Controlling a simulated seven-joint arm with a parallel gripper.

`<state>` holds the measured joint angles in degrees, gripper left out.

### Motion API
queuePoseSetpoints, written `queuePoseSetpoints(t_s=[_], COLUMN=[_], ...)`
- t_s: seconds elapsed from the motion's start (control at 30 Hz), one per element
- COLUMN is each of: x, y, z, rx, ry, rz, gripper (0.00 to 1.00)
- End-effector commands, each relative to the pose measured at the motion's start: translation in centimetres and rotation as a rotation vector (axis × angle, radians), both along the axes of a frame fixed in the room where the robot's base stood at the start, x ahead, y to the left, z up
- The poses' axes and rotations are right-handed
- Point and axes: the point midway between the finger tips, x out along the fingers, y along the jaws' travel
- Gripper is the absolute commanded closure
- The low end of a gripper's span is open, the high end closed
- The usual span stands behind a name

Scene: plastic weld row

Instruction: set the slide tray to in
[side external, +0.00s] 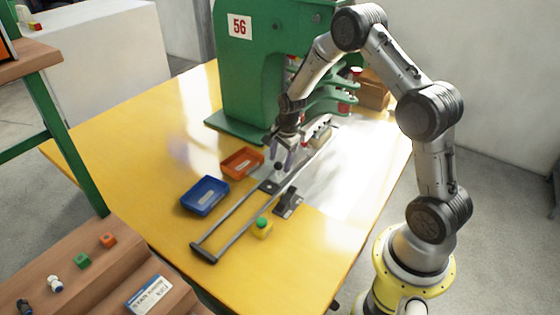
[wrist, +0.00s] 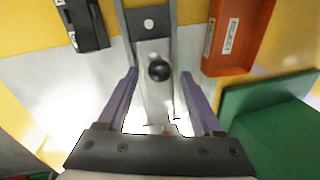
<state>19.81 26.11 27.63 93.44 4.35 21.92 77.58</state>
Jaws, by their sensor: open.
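The slide tray is a narrow metal plate (wrist: 153,52) with a round black knob (wrist: 159,70) on top, between two long grey rails (side external: 228,215). The knob (side external: 278,167) shows in the side view just below my gripper (side external: 285,160), toward the green press end of the rails. In the wrist view my gripper (wrist: 160,76) is open, with one purple finger on each side of the knob and a gap on both sides. The far part of the tray is hidden by my gripper and arm.
The green press (side external: 245,75) marked 56 stands behind. An orange bin (side external: 241,162) and a blue bin (side external: 205,195) lie left of the rails. A black bracket (side external: 288,203) and a yellow box with a green button (side external: 262,229) are to the right. The table's front right is clear.

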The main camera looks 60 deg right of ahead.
Motion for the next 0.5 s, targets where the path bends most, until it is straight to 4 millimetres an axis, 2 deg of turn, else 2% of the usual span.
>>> queuePoseSetpoints(t_s=[0.5], x=[-1.9], y=[0.3], z=[10.1], rx=[-0.003], ry=[-0.006], rz=[0.000], gripper=[0.33])
